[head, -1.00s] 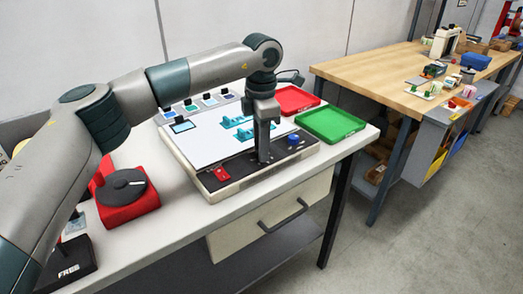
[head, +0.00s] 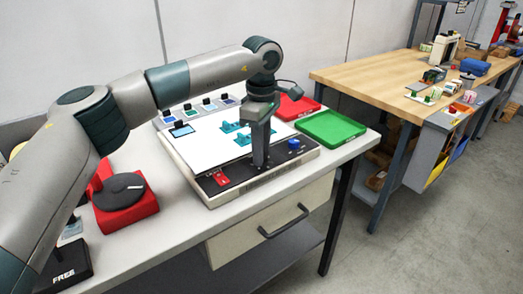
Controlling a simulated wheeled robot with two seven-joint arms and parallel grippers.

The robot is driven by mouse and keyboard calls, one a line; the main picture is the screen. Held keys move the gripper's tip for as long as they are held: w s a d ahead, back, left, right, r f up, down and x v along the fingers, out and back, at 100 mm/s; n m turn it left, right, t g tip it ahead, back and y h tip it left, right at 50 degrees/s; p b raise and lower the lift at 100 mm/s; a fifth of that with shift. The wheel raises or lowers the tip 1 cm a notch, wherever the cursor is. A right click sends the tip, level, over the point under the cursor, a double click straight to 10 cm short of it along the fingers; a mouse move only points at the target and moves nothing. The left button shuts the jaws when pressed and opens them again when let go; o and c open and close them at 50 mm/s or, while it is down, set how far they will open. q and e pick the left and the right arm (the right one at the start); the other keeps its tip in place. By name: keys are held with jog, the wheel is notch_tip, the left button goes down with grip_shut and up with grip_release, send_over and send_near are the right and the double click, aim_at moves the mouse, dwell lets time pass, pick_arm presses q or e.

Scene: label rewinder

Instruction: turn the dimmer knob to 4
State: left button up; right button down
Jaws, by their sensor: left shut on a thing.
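A light table with a white top (head: 205,141) and a black front strip (head: 241,179) stands on the bench. On the strip are a red switch (head: 221,179) at the left and a blue knob-like part (head: 293,145) at the right. My left gripper (head: 260,163) points straight down onto the strip between these two. It is shut on the dimmer knob, which its fingers hide. I cannot read the knob's scale or its setting. My right gripper is out of view.
Teal pieces (head: 241,138) lie on the white top. A red-based device with a dark disc (head: 121,187) stands left. A wooden table (head: 392,75) is beyond a floor gap.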

pick_arm(q)
jog(key=shift+r, duration=0.1)
dwell(0.3)
jog(key=o, duration=1.1)
jog(key=shift+c, duration=0.2)
